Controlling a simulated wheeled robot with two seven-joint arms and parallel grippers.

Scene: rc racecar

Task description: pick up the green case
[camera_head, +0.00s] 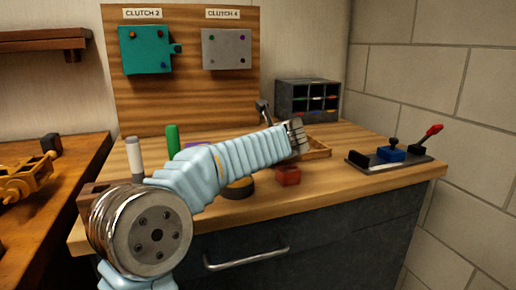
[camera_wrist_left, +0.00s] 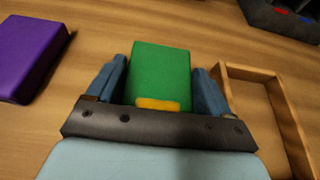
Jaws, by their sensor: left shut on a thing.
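The green case (camera_wrist_left: 160,66), a green block with a yellow patch on its near edge, sits between the two blue fingers of my left gripper (camera_wrist_left: 158,80) in the left wrist view. The gripper is shut on it. In the head view my left gripper (camera_head: 297,136) is over the back right of the wooden workbench (camera_head: 345,185), and the case is hidden behind my arm and hand. I cannot tell whether the case touches the bench or is raised. My right gripper is not in view.
A shallow wooden tray (camera_wrist_left: 290,112) lies just right of the gripper, a purple block (camera_wrist_left: 27,60) to its left. A dark organiser (camera_head: 308,98) stands behind. A red block (camera_head: 288,175) is near the front; a plate with a red-handled lever (camera_head: 428,135) is right.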

